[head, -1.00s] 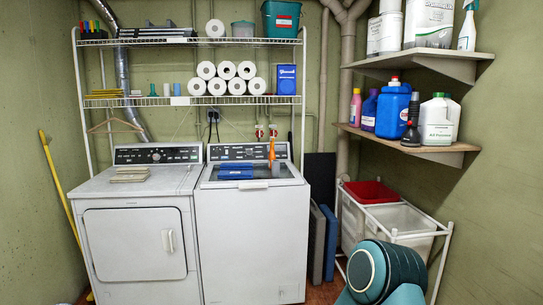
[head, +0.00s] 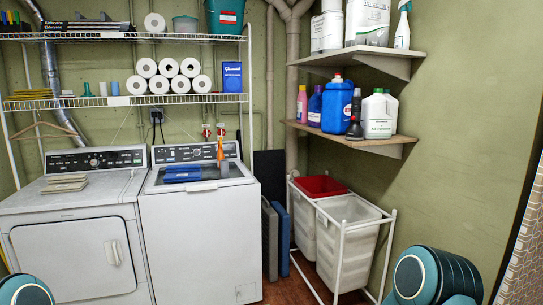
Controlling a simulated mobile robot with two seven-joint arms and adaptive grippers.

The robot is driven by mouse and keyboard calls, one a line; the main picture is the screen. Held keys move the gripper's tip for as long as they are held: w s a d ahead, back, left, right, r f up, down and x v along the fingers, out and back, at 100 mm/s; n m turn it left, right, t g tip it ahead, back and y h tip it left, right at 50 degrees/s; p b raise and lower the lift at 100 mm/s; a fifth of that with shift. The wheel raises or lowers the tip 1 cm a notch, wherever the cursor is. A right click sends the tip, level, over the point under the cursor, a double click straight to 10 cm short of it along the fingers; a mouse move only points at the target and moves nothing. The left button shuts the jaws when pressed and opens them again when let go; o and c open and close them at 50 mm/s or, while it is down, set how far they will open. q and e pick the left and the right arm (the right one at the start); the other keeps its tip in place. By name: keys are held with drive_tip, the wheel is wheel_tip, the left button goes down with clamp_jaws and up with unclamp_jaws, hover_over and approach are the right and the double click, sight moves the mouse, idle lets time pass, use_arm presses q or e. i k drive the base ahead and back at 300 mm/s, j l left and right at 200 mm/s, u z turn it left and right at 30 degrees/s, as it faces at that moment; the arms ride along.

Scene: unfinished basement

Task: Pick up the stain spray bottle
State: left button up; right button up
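Two things look like spray bottles, and I cannot read a label on either. A white spray bottle (head: 403,28) with a pale teal trigger head stands upright on the upper right wall shelf, at the picture's top edge. A small object with an orange top (head: 220,151) stands on the washer's lid near its control panel; it is too small to tell its exact kind. Neither gripper is in view. Only rounded teal parts of my arms show at the lower left and lower right corners, far from both objects.
The washer (head: 196,235) also bears a blue object (head: 183,173). The dryer (head: 72,265) stands to its left. A wheeled-looking laundry frame with a white bin (head: 347,235) stands below the lower wall shelf (head: 360,139), which holds several bottles. Wire shelves hang above the machines.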

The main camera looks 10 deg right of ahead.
sight(219, 155)
drive_tip(key=i+j+z, duration=0.2)
drive_tip(key=i+z, duration=0.25)
drive_tip(key=i+j+z, duration=0.3)
drive_tip(key=z, duration=0.15)
drive_tip(key=i+j+z, duration=0.25)
drive_tip(key=i+j, duration=0.15)
drive_tip(key=j, duration=0.2)
drive_tip(key=i+j+z, duration=0.1)
drive_tip(key=j, duration=0.25)
drive_tip(key=i+j, duration=0.3)
drive_tip(key=j, duration=0.15)
drive_tip(key=i+j, duration=0.3)
drive_tip(key=j, duration=0.2)
drive_tip(key=l+z, duration=0.05)
